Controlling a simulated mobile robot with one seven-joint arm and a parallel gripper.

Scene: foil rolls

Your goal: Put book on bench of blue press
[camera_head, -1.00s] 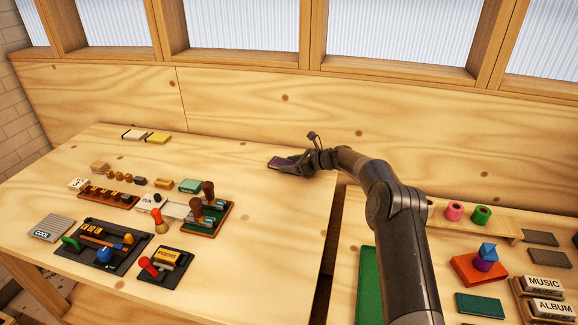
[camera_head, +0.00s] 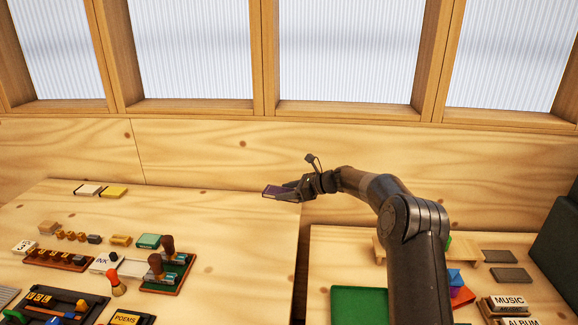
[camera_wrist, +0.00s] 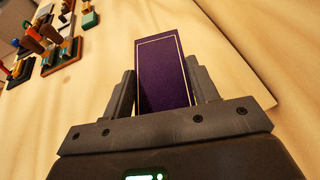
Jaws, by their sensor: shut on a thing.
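My gripper (camera_head: 287,192) is shut on a purple book (camera_head: 273,191) with a thin pale border line. In the wrist view the purple book (camera_wrist: 163,70) stands out between the two fingers. In the head view it is held near the far right part of the left table, close to the wooden back wall. I cannot tell for certain which thing is the blue press. A large dark blue-green block (camera_head: 558,242) is cut off at the right edge, and its bench, if any, does not show.
The left table (camera_head: 235,240) holds stamps, trays and small books on its left half; its right part is clear. A gap separates it from the right table, which holds a green mat (camera_head: 360,305), a small wooden shelf (camera_head: 468,253) and MUSIC block (camera_head: 508,301). My arm hides part of that table.

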